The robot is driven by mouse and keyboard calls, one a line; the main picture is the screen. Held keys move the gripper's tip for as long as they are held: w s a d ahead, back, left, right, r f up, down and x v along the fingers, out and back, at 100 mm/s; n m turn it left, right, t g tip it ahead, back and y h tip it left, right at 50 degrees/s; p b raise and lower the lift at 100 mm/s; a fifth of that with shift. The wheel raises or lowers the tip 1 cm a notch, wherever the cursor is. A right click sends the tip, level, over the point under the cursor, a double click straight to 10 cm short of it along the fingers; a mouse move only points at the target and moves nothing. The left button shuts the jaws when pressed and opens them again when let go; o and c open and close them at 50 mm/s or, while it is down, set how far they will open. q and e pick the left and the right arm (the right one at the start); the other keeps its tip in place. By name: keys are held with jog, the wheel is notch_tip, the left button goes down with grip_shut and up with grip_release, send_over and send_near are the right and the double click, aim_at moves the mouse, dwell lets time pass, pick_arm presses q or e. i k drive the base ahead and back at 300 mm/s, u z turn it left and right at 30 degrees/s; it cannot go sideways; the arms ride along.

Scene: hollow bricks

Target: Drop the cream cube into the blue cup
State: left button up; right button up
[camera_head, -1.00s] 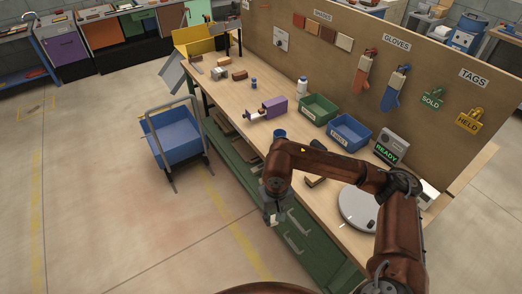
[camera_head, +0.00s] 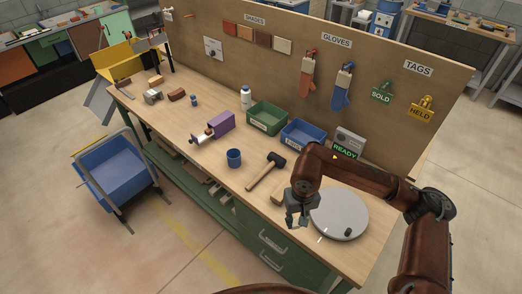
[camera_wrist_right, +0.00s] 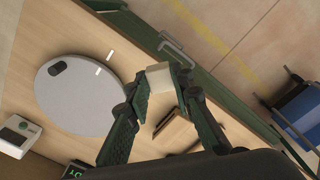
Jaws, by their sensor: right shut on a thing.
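The blue cup (camera_head: 234,158) stands upright on the workbench, left of my right gripper in the head view. My right gripper (camera_head: 297,217) is over the front part of the bench, beside the round grey disc. In the right wrist view the cream cube (camera_wrist_right: 158,76) sits between the fingertips of my right gripper (camera_wrist_right: 162,85), which is shut on it. The cup cannot be made out in the wrist view. My left gripper is not in view.
A hammer (camera_head: 265,171) lies between the cup and my right gripper. The grey disc (camera_head: 340,215) is right of the gripper. Green (camera_head: 267,117) and blue (camera_head: 303,134) bins stand behind, along the pegboard.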

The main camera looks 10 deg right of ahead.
aim_at(233, 164)
jog(key=i, duration=1.2)
jog(key=u, duration=0.6)
